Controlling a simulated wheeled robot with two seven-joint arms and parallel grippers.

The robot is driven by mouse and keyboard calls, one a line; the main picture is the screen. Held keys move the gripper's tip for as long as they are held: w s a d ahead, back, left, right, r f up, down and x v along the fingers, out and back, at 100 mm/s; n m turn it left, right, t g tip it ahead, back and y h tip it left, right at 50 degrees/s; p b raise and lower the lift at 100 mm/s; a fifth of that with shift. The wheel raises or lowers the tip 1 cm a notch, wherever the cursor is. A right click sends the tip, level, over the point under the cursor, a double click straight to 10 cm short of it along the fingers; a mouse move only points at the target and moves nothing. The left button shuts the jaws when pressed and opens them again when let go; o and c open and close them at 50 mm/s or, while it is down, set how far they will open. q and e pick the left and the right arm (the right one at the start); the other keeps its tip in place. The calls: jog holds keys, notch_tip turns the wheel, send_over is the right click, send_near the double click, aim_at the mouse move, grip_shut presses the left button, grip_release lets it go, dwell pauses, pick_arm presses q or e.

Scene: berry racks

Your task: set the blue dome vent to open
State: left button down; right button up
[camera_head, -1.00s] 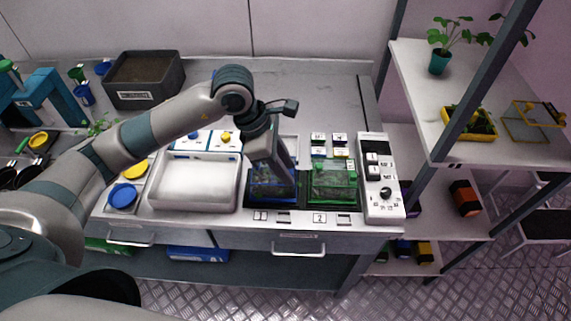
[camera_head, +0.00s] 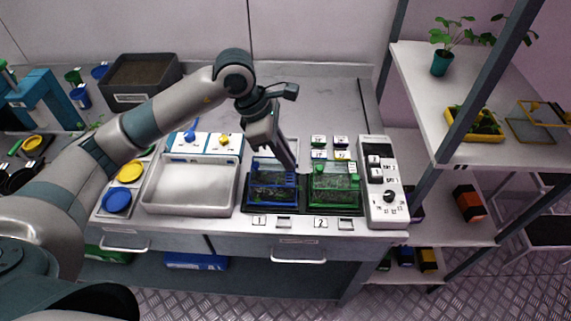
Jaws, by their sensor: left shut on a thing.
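The blue dome (camera_head: 272,197), a clear box with a blue frame, sits on the dark tray at station 1. My left gripper (camera_head: 291,166) points down at the dome's top right corner and is shut on the blue dome vent there. The jaws hide most of the vent, so its setting cannot be made out. My right gripper is not in view.
A green dome (camera_head: 335,184) stands close on the right, with a white control panel (camera_head: 384,190) beyond it. A white tray (camera_head: 189,187) lies to the left. A shelf rack (camera_head: 440,150) stands at the right.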

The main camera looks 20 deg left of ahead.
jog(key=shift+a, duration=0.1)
pick_arm(q)
jog(key=c, duration=1.8)
grip_release()
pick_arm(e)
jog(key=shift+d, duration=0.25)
pick_arm(q)
jog(key=shift+a+r, duration=0.25)
jog(key=shift+r, duration=0.25)
jog(key=b+v, duration=0.4)
jog(key=v, duration=1.2)
jog(key=shift+r+b, duration=0.2)
jog(key=shift+b, duration=0.1)
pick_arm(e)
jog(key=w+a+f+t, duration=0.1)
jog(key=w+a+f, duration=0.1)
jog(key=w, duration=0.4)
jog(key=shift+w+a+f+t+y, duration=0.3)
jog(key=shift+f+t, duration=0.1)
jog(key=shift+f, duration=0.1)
pick_arm(q)
jog(key=shift+s, duration=0.15)
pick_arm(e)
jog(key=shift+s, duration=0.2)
